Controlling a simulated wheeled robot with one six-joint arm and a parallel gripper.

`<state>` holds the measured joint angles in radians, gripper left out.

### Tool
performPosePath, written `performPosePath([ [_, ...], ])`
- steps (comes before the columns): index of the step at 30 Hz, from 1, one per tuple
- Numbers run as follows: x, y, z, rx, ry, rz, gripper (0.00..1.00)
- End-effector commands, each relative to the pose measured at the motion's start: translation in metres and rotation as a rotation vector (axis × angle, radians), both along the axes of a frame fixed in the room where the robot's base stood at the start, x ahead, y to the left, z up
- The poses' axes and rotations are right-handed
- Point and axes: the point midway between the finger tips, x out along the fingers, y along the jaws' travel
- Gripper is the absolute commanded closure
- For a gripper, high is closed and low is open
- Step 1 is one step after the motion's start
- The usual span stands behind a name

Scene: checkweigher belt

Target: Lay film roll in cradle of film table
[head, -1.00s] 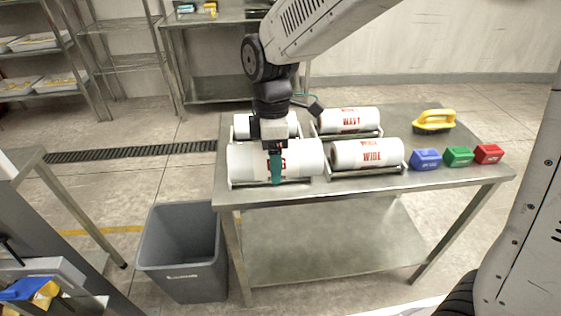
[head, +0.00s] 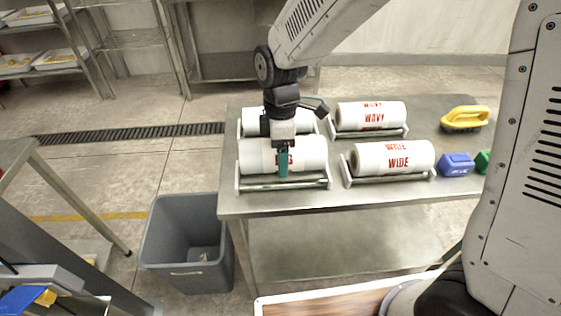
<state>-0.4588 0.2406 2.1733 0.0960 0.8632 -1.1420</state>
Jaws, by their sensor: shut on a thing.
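A white film roll (head: 252,158) with red lettering lies level at the front left of the metal film table (head: 350,197). It appears to rest in the front-left cradle (head: 285,184), whose front bar and end plates show below and beside it. My gripper (head: 283,162) comes down from above and is shut on the roll at its middle, covering part of the lettering. The roll's far side and its contact with the cradle are hidden.
Other cradles hold a roll behind (head: 256,118), a "WAVY" roll (head: 372,116) and a "WIDE" roll (head: 393,158). A yellow-handled brush (head: 464,117), a blue block (head: 456,164) and a green block (head: 483,162) are at right. A grey bin (head: 187,235) stands front left.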

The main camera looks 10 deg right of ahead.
Motion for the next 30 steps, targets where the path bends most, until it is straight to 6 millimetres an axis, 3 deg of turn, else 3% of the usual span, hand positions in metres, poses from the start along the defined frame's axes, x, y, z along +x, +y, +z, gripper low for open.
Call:
performPosePath([
  [6, -0.001, 0.001, -0.029, -0.002, 0.003, 0.001, 0.75],
  [17, -0.001, 0.002, -0.032, 0.000, 0.001, 0.003, 0.75],
  [18, -0.001, 0.002, -0.033, 0.000, 0.001, 0.003, 0.23],
  [20, -0.001, 0.002, -0.033, 0.000, 0.001, 0.003, 0.07],
  [30, -0.001, 0.002, -0.029, -0.001, 0.000, 0.003, 0.07],
])
